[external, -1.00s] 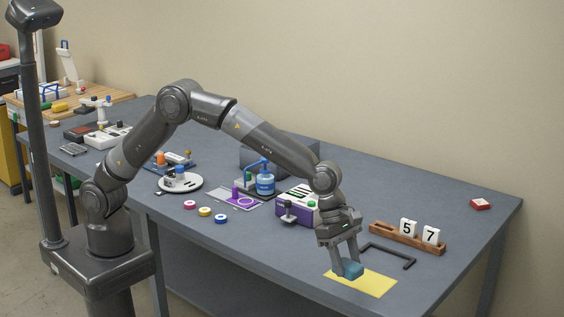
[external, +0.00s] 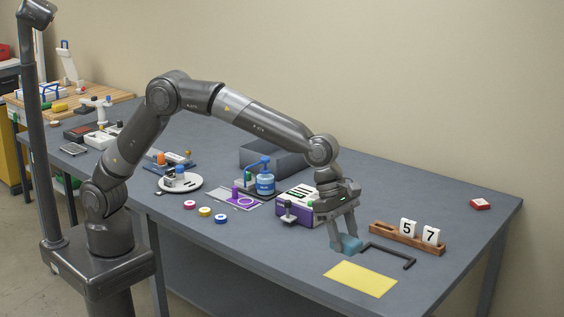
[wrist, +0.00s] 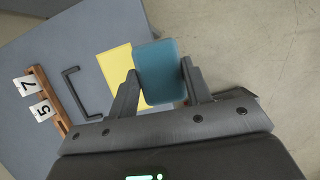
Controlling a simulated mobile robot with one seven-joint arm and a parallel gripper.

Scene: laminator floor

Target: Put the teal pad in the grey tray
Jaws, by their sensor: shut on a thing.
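The teal pad (external: 349,244) is a small blue-green block held between the fingers of my gripper (external: 344,240). In the wrist view the pad (wrist: 161,72) sits between the two fingertips (wrist: 160,78), which are shut on its sides. It is raised above the table, behind the yellow sheet in the external view. The grey tray (external: 262,151) appears to be the grey walled box at the back of the table. It is partly hidden by my arm and the items in front of it.
A yellow sheet (external: 360,279) lies bare at the table's front edge. A black bracket (external: 392,252) and a wooden rack (external: 408,238) with number tiles are close to my gripper on the right. The back right is mostly clear.

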